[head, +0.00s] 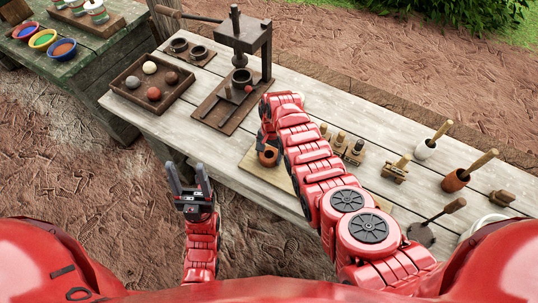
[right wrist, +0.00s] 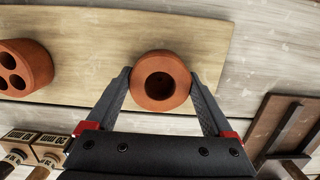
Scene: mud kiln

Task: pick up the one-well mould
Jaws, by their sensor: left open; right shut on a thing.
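The one-well mould (right wrist: 142,88) is a round terracotta block with a single dark well. In the right wrist view it sits between the fingertips of my right gripper (right wrist: 160,78), which is shut on its sides. My left gripper (head: 187,172) is open and empty, off the table's near side.
A terracotta mould with several wells (right wrist: 38,62) lies on the board. A press (head: 238,75), a tray of balls (head: 125,82), small stamps (head: 354,152) and two mortars with pestles (head: 455,181) stand on the table. A green table (head: 60,50) is at the far left.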

